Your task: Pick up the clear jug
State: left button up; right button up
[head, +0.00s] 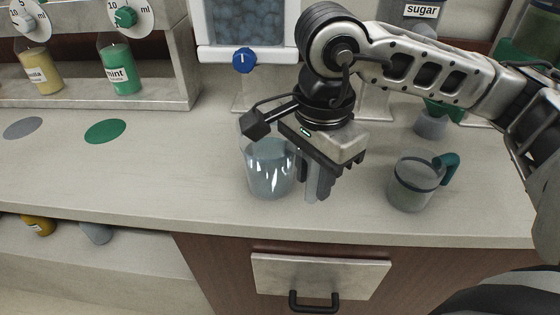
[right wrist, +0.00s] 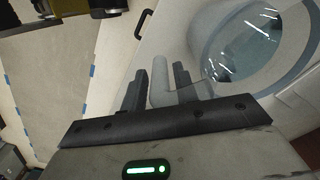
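The clear jug (head: 268,170) stands upright on the counter, below and slightly left of my right gripper (head: 315,180). It is see-through, with a pale bluish look inside. In the right wrist view its round body (right wrist: 262,45) is at the upper right and its pale handle (right wrist: 161,92) lies between the two dark fingers. The jug's base appears to rest on the counter. My left gripper is not in view.
A jug with a teal handle (head: 411,184) stands to the right. A dispenser with a blue knob (head: 244,61) is behind, and a sugar dispenser (head: 422,12) is at the back right. Mint (head: 121,72) and vanilla (head: 40,75) bottles are at left.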

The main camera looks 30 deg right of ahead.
jog(key=shift+c, duration=0.3)
grip_shut()
jog(key=shift+r, duration=0.15)
